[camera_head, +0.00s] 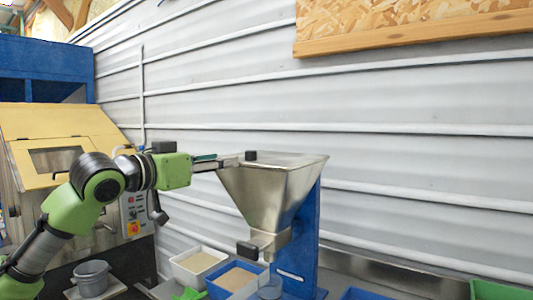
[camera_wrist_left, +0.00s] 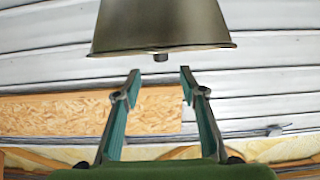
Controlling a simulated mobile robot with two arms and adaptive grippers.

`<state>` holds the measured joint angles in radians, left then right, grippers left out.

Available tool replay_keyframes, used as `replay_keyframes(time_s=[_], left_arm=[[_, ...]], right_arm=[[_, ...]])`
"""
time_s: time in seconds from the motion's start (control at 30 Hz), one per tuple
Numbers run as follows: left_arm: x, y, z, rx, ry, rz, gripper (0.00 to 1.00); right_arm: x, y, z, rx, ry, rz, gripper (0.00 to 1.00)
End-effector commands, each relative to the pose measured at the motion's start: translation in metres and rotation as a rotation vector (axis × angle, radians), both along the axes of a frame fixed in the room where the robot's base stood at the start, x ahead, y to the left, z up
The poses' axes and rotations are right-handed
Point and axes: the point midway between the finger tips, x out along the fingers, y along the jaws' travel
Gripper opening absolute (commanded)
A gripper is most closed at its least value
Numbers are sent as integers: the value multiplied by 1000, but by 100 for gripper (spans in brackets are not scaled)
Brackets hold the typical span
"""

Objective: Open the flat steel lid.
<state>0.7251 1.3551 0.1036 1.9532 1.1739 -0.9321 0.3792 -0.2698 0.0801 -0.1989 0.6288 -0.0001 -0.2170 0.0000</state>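The flat steel lid (camera_head: 290,159) lies level over the top of the steel hopper (camera_head: 262,195) and looks closed. A small black knob (camera_head: 251,155) stands at its left edge. My left gripper (camera_head: 236,161) reaches in from the left at rim height, its fingertips close to the knob. In the left wrist view the gripper (camera_wrist_left: 159,72) is open and empty, its two fingers apart. The hopper (camera_wrist_left: 160,25) appears upside down there, with the knob (camera_wrist_left: 160,57) just beyond the gap and roughly centred on it. My right gripper is in neither view.
A blue stand (camera_head: 305,235) holds the hopper. Below its outlet are a blue bin (camera_head: 219,292) and a white bin (camera_head: 180,273), both with contents. A grey pot (camera_head: 92,278) stands at lower left, near a yellow-hooded machine (camera_head: 60,122). A ribbed wall is behind.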

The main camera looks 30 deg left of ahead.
Motion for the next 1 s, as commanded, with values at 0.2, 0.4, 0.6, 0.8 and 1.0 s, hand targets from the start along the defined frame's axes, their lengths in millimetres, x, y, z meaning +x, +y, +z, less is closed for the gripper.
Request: replay_keyframes(time_s=[0.2, 0.4, 0.6, 0.8, 1.0], left_arm=[[13, 0, 10, -7, -8, -1, 38], [51, -4, 11, -9, -7, -3, 38], [93, -7, 9, -8, -6, -2, 38], [123, -9, 6, -5, -7, 0, 38], [135, -10, 3, -1, -6, 1, 38]], right_arm=[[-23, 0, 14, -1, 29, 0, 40], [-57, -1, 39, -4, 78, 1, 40], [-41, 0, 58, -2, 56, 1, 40], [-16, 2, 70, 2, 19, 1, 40], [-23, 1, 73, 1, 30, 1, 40]])
